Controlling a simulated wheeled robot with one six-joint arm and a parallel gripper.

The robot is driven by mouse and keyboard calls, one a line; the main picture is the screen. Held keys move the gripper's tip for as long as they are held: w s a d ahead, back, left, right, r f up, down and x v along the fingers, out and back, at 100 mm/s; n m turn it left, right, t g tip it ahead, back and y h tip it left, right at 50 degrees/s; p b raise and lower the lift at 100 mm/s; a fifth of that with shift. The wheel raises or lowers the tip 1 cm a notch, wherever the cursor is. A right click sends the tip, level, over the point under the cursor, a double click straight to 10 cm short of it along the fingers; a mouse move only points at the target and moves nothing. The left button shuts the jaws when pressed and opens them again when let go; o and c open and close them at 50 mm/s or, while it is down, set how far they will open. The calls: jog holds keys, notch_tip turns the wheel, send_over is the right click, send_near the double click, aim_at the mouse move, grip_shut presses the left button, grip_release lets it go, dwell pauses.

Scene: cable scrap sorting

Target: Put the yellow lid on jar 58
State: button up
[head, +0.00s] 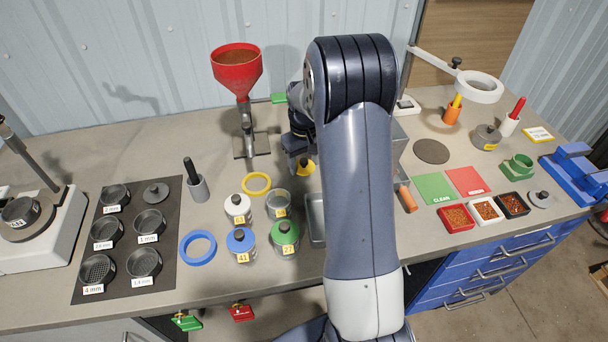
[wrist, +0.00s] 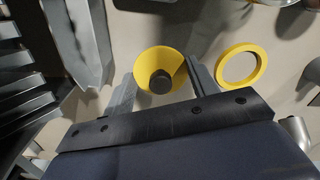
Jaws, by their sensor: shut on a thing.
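The yellow lid (wrist: 147,63) with its dark knob sits between the two fingers of my gripper (wrist: 160,88) in the wrist view, and the gripper is shut on it. In the head view a part of the yellow lid (head: 307,170) shows under my gripper (head: 300,164), behind and right of the jars. The open glass jar (head: 279,204) has no lid; its label is too small to read surely, but it may be jar 58. My arm hides part of the bench right of it.
Jars with white (head: 238,203), blue (head: 241,240) and green (head: 285,232) lids stand close around the open jar. A yellow ring (head: 256,183) lies behind them and a metal tray (head: 316,222) to the right. The red funnel (head: 237,73) stands farther back.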

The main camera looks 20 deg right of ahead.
aim_at(305, 161)
jog(key=shift+f+p, duration=0.45)
jog(key=shift+f, duration=2.2)
jog(key=shift+f, duration=0.15)
jog(key=o, duration=1)
jog(key=shift+c, duration=0.2)
notch_tip(305, 161, up, 11)
jog(key=shift+d+f+b, duration=0.1)
jog(key=shift+b, duration=1)
